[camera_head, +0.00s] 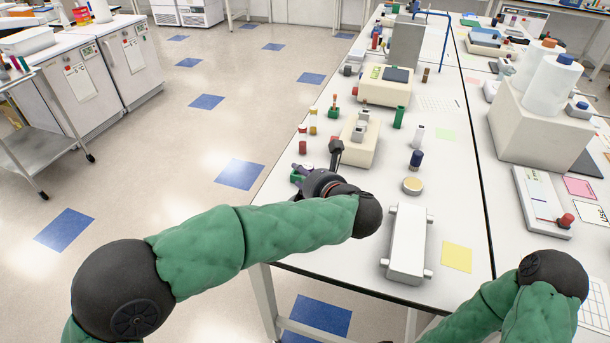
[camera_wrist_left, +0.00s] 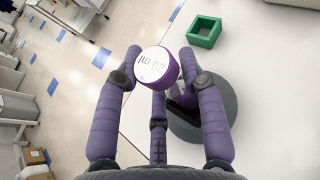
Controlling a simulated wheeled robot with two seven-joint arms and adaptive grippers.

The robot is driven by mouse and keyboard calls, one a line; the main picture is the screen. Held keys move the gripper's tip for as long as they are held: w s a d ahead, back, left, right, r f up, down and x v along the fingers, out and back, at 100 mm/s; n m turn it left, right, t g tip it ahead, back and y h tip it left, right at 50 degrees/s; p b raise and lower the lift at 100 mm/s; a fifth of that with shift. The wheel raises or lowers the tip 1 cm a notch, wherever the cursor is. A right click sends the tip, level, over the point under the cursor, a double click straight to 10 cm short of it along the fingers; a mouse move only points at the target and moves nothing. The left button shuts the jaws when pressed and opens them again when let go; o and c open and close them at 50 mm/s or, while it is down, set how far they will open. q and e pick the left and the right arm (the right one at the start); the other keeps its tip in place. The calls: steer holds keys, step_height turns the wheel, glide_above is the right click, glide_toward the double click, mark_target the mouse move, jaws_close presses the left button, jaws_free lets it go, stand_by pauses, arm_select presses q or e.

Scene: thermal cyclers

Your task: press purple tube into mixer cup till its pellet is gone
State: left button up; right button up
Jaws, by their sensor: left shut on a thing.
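In the left wrist view, the purple tube (camera_wrist_left: 159,68) shows its white-topped cap, marked as 50 ml, between the fingers of my left gripper (camera_wrist_left: 158,64), which is shut on it. The tube body is mostly hidden behind the cap. A dark grey round base (camera_wrist_left: 218,118), seemingly the mixer, lies below and right of the tube. Its cup, the tube's tip and any pellet are hidden, so I cannot tell whether they touch. In the head view, my left gripper (camera_head: 318,182) is at the bench's left edge, partly hidden by my wrist. My right gripper is not visible.
A green square holder (camera_wrist_left: 204,32) stands near the mixer. A beige device (camera_head: 362,152) stands behind my left gripper. A yellow note (camera_head: 457,256) lies flat.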

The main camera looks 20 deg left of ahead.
arm_select(q)
steer(key=shift+f+b, duration=0.35)
stand_by(0.3)
steer(key=shift+r, duration=0.15)
stand_by(3.3)
steer(key=shift+r+p, duration=1.95)
steer(key=shift+r, duration=1.45)
steer(key=shift+r, duration=0.1)
